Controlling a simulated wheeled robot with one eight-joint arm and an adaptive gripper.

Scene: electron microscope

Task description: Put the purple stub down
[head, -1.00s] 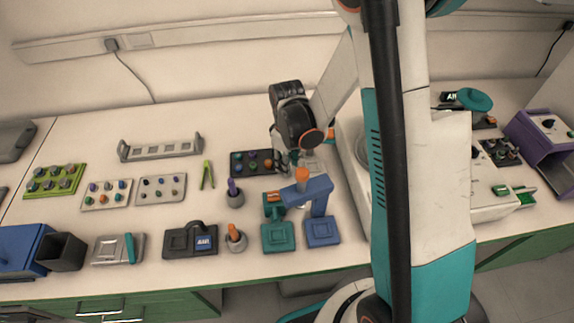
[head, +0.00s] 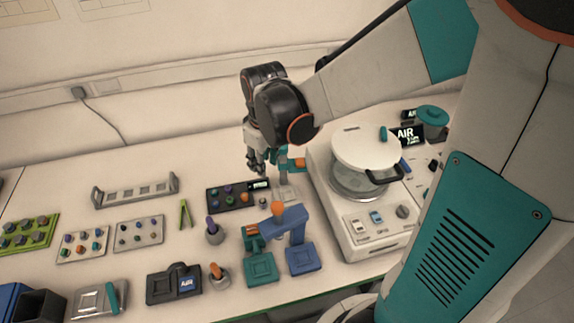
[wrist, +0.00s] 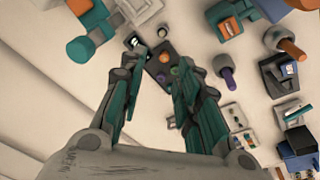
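A purple stub (head: 228,188) sits in the dark tray (head: 240,208) with a small lit display, among green and orange stubs. In the wrist view the dark tray (wrist: 152,66) lies beyond and between my fingertips, with a purple piece (wrist: 161,78) in it. My gripper (head: 256,168) is above the back right part of this tray, pointing down. In the wrist view its two fingers (wrist: 158,77) stand apart with nothing visible held between them. Whether the purple piece in the tray is the task's stub I cannot tell for sure.
A white machine with a round lid (head: 374,148) stands close to the right. A blue stand (head: 300,258) and a teal stand (head: 261,268) are in front. A purple-handled tool (head: 213,228) stands in a holder. Stub trays (head: 138,233) lie left. The bench behind the tray is clear.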

